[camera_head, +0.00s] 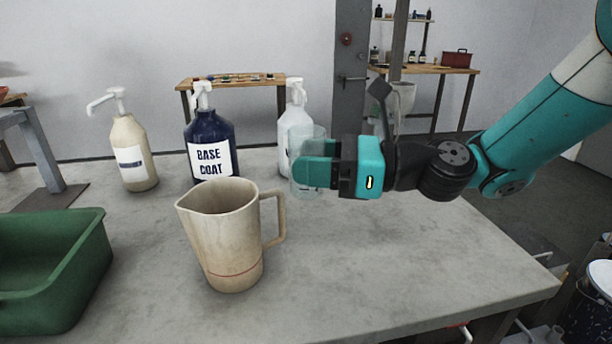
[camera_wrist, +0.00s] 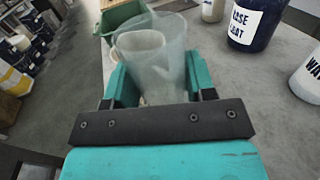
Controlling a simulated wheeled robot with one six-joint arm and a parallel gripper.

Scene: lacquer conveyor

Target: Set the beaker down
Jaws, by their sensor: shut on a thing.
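My gripper (camera_head: 317,167) is shut on a clear glass beaker (camera_head: 308,182) and holds it above the table at the right of the middle. In the wrist view the beaker (camera_wrist: 160,62) stands between the two teal fingers, and the pitcher shows through its glass. The beaker is partly hidden by the fingers in the head view. The grey table top (camera_head: 380,270) lies below it. Whether the beaker's base is close to the surface is hard to tell.
A beige pitcher (camera_head: 230,240) stands left of my gripper. A green bin (camera_head: 60,270) is at the left. A beige pump bottle (camera_head: 130,150), a blue base coat bottle (camera_head: 208,135) and a white bottle (camera_head: 293,125) stand behind. The front right of the table is clear.

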